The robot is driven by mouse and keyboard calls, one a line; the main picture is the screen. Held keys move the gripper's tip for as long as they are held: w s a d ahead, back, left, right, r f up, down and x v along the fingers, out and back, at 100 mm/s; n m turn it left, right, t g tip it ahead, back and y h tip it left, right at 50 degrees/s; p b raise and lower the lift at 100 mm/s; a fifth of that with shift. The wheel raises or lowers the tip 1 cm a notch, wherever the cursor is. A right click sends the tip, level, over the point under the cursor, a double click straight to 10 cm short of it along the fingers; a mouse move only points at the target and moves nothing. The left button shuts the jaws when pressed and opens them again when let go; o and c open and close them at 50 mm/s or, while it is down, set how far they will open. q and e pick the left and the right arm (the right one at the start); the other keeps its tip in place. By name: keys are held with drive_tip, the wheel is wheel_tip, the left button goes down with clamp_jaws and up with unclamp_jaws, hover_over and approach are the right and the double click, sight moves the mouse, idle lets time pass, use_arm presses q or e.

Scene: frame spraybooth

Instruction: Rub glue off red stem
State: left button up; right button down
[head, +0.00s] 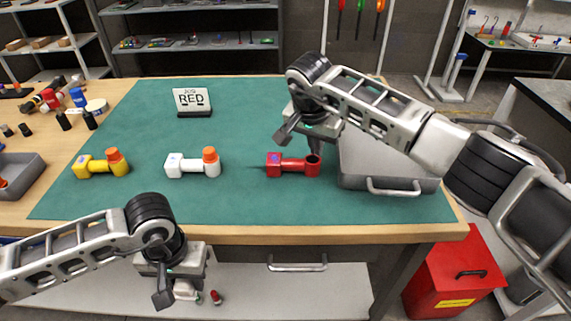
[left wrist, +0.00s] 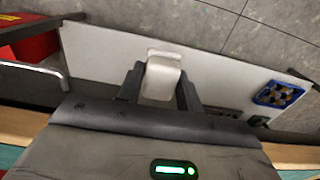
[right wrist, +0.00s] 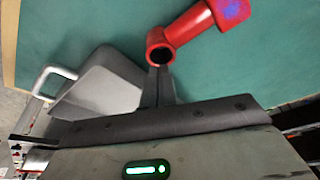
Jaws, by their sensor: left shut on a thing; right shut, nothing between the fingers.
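The red stem (head: 292,166) lies on the green mat (head: 235,207), its dark open socket at the right end; the socket also faces the camera in the right wrist view (right wrist: 190,30). A blue-violet patch shows on its other end. My right gripper (head: 314,150) is shut and empty, its fingertips at the socket end; in the right wrist view the tips (right wrist: 160,72) overlap the socket's lower edge, and I cannot tell if they touch. My left gripper (head: 180,290) is shut on a whitish block (left wrist: 162,78), low in front of the table; I cannot tell what it is.
A yellow stem (head: 90,167) and a white stem (head: 182,168), both with orange caps, lie left on the mat. A "JOB RED" sign (head: 192,101) stands behind. A grey tray (head: 375,160) is at right, partly behind my right arm. A red bin (head: 455,272) stands below.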

use_arm(q)
drive_tip(key=shift+f+b, duration=0.45)
use_arm(e)
drive_tip(key=shift+f, duration=0.55)
use_arm(q)
drive_tip(key=shift+r, duration=0.1)
use_arm(e)
drive_tip(key=shift+r, duration=0.1)
